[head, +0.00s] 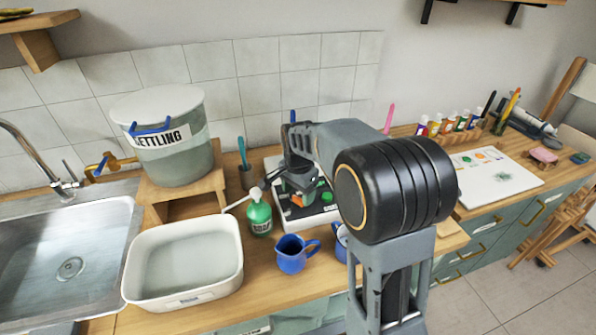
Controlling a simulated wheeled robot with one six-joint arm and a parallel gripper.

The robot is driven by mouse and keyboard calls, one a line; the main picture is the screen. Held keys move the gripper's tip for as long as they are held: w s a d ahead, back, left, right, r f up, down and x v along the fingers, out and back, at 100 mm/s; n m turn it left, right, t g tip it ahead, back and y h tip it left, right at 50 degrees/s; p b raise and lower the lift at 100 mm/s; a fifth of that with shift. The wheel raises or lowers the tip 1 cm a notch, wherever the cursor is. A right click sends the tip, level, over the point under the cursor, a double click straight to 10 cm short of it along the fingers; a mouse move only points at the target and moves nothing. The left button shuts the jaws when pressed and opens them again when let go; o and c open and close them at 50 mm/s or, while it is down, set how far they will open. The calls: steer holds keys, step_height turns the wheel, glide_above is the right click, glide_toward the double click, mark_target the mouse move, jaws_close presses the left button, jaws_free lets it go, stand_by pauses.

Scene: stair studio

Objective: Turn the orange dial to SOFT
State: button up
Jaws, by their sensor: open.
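A white-edged device with a dark panel (310,222) sits on the wooden counter by the tiled wall. A small patch of orange, apparently the orange dial (296,200), shows on the panel just under my gripper (298,190). A green round part (327,197) shows to its right. My gripper is open and points down over the panel, at or just above the dial; I cannot tell whether it touches. My arm and gripper hide much of the panel. The SOFT mark and the dial's pointer cannot be made out.
A green soap bottle (259,214) stands close left of the device. Blue jugs (292,254) stand in front. A white basin (140,262), a sink (60,225) and a SETTLING bucket (190,158) on a wooden stand are left. A paint sheet (497,190) lies right.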

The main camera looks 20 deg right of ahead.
mark_target(298, 198)
step_height(298, 198, up, 12)
steer(key=shift+f, duration=0.25)
stand_by(0.5)
